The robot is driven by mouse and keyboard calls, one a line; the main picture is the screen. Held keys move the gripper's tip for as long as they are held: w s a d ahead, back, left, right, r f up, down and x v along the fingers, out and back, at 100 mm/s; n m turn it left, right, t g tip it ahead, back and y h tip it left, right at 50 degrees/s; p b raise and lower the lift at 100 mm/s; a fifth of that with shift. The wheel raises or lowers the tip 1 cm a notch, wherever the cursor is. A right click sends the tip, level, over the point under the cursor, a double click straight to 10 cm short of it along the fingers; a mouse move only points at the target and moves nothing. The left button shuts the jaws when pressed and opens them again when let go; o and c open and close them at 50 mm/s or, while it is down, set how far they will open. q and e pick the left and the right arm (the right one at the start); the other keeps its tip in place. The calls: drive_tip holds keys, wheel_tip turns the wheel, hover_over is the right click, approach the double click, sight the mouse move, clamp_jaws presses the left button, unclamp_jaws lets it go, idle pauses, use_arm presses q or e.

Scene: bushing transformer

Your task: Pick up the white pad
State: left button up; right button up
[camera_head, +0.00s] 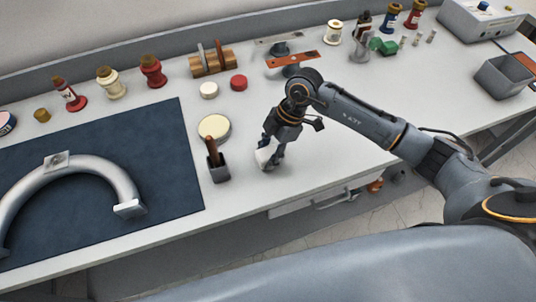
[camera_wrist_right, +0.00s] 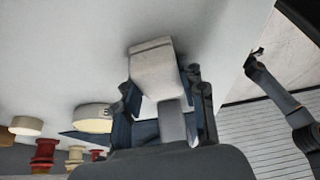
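The white pad (camera_head: 264,156) is a small pale block near the front edge of the table, between the fingers of my right gripper (camera_head: 271,151). In the right wrist view the pad (camera_wrist_right: 152,66) shows between my right gripper's fingers (camera_wrist_right: 161,88), one close against each side. The right gripper looks shut on it. The pad's far side is hidden, and I cannot tell whether it is clear of the table. A dark arm with a small gripper (camera_wrist_right: 255,57) shows at the right of the wrist view, likely my left; its finger state is unclear.
A blue mat (camera_head: 170,160) with a grey curved pipe (camera_head: 115,172) lies left. Bare table is to the right; a drawer (camera_head: 318,201) is below.

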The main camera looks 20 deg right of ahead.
sight(264, 153)
drive_tip(key=shift+r, duration=0.45)
wheel_tip(264, 153, up, 2)
drive_tip(key=shift+r+b, duration=0.15)
drive_tip(key=shift+b, duration=0.2)
drive_tip(key=s+a+r+b, duration=0.3)
drive_tip(key=s+r, duration=0.6)
drive_tip(key=s, duration=0.4)
drive_tip(key=shift+s+a+r, duration=0.2)
drive_tip(key=shift+a+r, duration=0.2)
drive_tip(key=shift+a, duration=0.25)
